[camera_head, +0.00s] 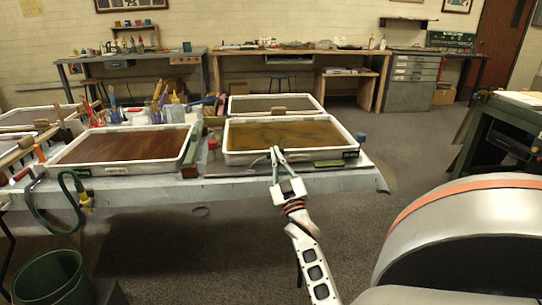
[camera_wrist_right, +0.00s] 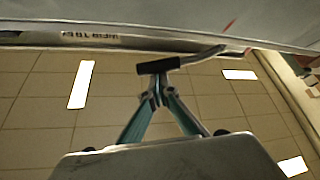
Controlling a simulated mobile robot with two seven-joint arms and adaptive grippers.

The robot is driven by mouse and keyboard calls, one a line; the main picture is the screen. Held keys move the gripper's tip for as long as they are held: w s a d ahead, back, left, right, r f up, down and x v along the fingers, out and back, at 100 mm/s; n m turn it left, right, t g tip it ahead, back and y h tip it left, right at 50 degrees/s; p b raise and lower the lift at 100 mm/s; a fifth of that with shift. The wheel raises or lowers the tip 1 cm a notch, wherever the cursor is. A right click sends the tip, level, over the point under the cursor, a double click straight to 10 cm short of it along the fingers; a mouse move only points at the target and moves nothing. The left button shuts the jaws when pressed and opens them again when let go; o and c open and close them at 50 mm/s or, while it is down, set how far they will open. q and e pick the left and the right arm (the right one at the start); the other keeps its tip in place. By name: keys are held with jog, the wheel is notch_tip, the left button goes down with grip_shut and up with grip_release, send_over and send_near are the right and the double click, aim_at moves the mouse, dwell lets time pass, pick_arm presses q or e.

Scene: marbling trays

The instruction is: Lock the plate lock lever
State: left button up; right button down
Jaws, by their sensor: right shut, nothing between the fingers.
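The plate lock lever (camera_wrist_right: 212,54) shows in the right wrist view as a bent grey rod with a black cylindrical grip (camera_wrist_right: 158,65) across its end. My right gripper (camera_wrist_right: 155,92) is shut and empty, its two fingers meeting just below the black grip in that view. I cannot tell whether they touch it. In the head view my right gripper (camera_head: 276,152) reaches up to the front rim of the right-hand tray (camera_head: 240,158), which holds a mottled brown-green bath. I cannot make out the lever there. My left gripper is not in view.
A second tray (camera_head: 120,170) with a dark brown bath stands to the left. A green bar (camera_head: 192,148) lies between the trays. A flat green piece (camera_head: 328,163) lies by the right tray's front. A green bucket (camera_head: 52,278) stands on the floor, and a dark green bench (camera_head: 510,145) stands right.

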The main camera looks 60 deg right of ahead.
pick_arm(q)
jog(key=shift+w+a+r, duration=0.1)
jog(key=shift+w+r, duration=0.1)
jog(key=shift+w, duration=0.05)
pick_arm(e)
jog(key=shift+s+d+f, duration=0.15)
jog(key=shift+s+f, duration=0.05)
jog(key=shift+f, duration=0.2)
jog(key=shift+s+d+f, duration=0.15)
jog(key=shift+f, duration=0.25)
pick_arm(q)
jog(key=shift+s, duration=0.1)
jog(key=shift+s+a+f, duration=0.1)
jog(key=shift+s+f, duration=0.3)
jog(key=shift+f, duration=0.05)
pick_arm(e)
jog(key=shift+f, duration=0.2)
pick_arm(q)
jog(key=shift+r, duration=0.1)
